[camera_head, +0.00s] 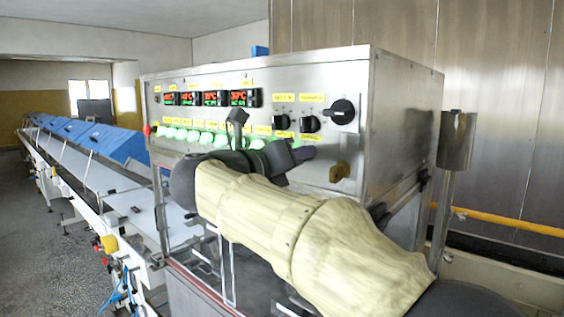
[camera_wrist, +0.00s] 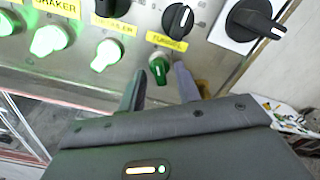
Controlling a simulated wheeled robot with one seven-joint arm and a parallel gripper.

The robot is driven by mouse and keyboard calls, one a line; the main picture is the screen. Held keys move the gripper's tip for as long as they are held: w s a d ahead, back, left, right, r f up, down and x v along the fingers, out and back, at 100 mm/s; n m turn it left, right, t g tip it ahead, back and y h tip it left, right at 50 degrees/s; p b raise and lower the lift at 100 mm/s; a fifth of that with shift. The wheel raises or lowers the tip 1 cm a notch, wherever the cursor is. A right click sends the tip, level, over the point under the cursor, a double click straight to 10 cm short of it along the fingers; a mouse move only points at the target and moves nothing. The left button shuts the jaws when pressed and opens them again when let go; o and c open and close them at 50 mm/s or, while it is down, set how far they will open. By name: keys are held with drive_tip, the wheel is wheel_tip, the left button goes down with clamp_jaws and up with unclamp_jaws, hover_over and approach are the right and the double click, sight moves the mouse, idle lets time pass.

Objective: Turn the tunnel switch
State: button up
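The tunnel switch is a dark green knob (camera_wrist: 159,70) under a yellow label reading TUNNEL (camera_wrist: 167,41) in the wrist view. It looks unlit beside the bright green knobs to its left. My gripper (camera_wrist: 161,80) is open, with one finger on each side of the knob's lower part in the picture. I cannot tell whether either finger touches it. In the head view, my gripper (camera_head: 290,160) is in front of the control panel's lower right part and largely hides the tunnel switch.
The steel control cabinet (camera_head: 405,120) carries red and green displays (camera_head: 208,98). Black knobs (camera_wrist: 178,18) and a large rotary switch (camera_wrist: 252,18) sit close above and right. A brass-coloured latch (camera_head: 340,172) sits below. A conveyor line (camera_head: 90,165) runs back at left.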

drive_tip(key=b+v, duration=0.3)
drive_tip(key=v, duration=1.4)
drive_tip(key=shift+a+f, duration=0.1)
